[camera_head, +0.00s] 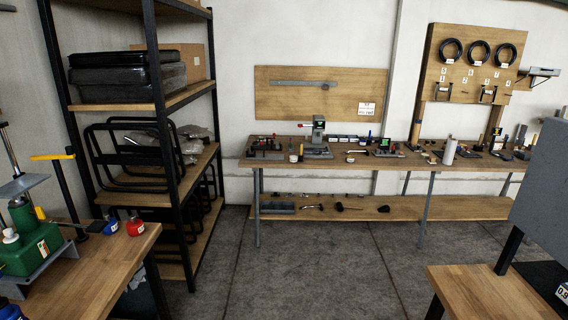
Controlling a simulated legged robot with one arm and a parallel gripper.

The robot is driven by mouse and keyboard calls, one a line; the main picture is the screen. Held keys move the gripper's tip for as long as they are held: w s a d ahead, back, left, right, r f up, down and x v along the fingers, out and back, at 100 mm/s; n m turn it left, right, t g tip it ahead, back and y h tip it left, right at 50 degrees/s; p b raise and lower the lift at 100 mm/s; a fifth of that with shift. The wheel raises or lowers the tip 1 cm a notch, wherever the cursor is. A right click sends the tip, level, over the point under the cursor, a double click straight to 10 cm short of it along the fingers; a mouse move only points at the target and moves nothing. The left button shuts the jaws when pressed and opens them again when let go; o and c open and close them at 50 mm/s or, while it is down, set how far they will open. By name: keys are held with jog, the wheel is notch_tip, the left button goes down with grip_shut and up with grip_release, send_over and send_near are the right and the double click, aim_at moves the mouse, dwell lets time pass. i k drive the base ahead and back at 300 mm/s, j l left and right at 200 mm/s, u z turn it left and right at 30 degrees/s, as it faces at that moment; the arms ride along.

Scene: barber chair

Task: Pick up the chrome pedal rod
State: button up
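I cannot make out the chrome pedal rod for certain from here. The far workbench (345,158) holds many small parts and tools, too small to tell apart. A pale upright cylinder (450,151) stands on its right half. A long grey bar (303,84) is mounted level on the wooden wall board (280,107) above the bench. A small elongated metallic thing (312,206) lies on the bench's lower shelf (360,208). My gripper is not in view.
A tall shelf (160,104) with black frames (127,160) stands at the left. A near bench (95,275) with a green machine (30,240) is front left; another wooden table (490,297) and a grey panel (545,185) are front right. Grey floor (310,270) lies clear between.

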aim_at(366, 151)
jog(key=i+j, duration=0.1)
jog(key=i, duration=0.8)
jog(key=i+j+u, duration=0.1)
jog(key=i, duration=0.85)
jog(key=i+j, duration=0.1)
jog(key=i, duration=2.45)
jog(key=i+j+z, duration=0.1)
jog(key=i, duration=1.15)
